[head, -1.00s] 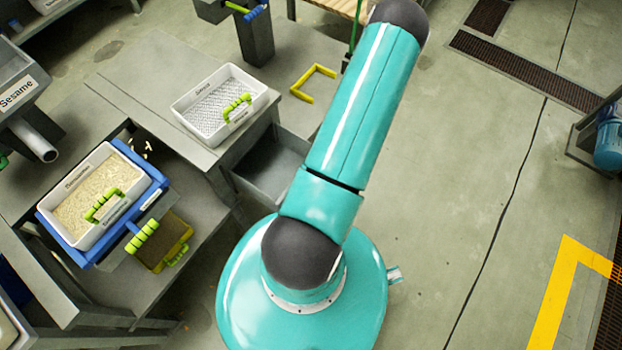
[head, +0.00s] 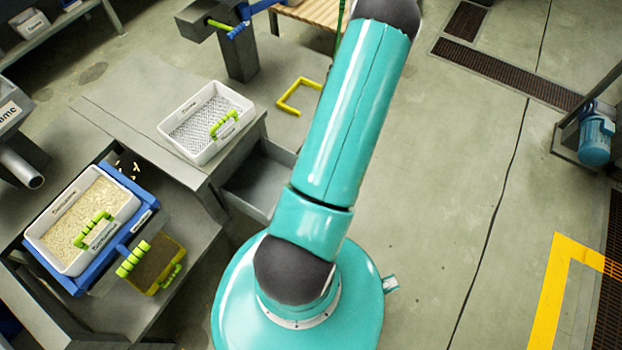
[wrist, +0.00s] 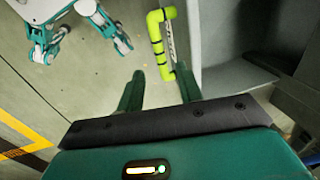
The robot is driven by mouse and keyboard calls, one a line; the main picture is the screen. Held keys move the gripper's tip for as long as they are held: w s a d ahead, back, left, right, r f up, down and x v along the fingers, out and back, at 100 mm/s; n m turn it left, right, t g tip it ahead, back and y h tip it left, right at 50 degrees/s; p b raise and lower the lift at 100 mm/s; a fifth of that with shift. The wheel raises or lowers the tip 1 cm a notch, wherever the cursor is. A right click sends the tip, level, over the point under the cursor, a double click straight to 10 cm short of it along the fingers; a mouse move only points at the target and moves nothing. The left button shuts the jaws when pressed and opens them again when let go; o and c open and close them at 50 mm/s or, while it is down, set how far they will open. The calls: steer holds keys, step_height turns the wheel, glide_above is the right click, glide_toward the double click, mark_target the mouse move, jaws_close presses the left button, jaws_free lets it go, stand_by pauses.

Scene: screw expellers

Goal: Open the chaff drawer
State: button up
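In the wrist view, a lime-green bar handle (wrist: 158,45) stands out from a grey panel (wrist: 192,40) with a small label too slanted to read; I take this as the chaff drawer's front. My gripper (wrist: 161,72) is open, with one dark green finger on each side of the handle's near end. I cannot tell whether either finger touches it. In the head view, a grey box-like compartment (head: 262,185) sits under the bench, partly behind my teal arm. My gripper and the handle do not show there.
A white perforated tray (head: 205,125) with a green handle stands on the grey bench (head: 130,95). A seed-filled white tray (head: 82,215) sits in a blue frame at left, near a yellow-edged box (head: 158,262). A yellow bracket mark (head: 300,97) is on the floor.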

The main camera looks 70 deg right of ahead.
step_height(320, 180, up, 8)
steer(key=s, duration=0.1)
steer(key=shift+s+a, duration=0.2)
steer(key=shift+s, duration=0.05)
stand_by(0.5)
steer(key=w+a+r+n+h, duration=0.1)
steer(key=w+a+r+n, duration=0.25)
steer(key=w+r, duration=0.35)
steer(key=w+a+r+n, duration=0.2)
steer(key=w+r+n, duration=0.2)
steer(key=w+r, duration=0.3)
steer(key=w+a+r+n+h, duration=0.1)
steer(key=w+a+r+n, duration=0.1)
steer(key=w+r+n, duration=0.35)
steer(key=a+r+n+t+y, duration=0.2)
steer(key=a+r+n, duration=0.5)
steer(key=a+r, duration=1.4)
steer(key=shift+s+a+r+n+t, duration=0.15)
steer(key=shift+s+a+n+t, duration=0.15)
steer(key=shift+a+t, duration=0.65)
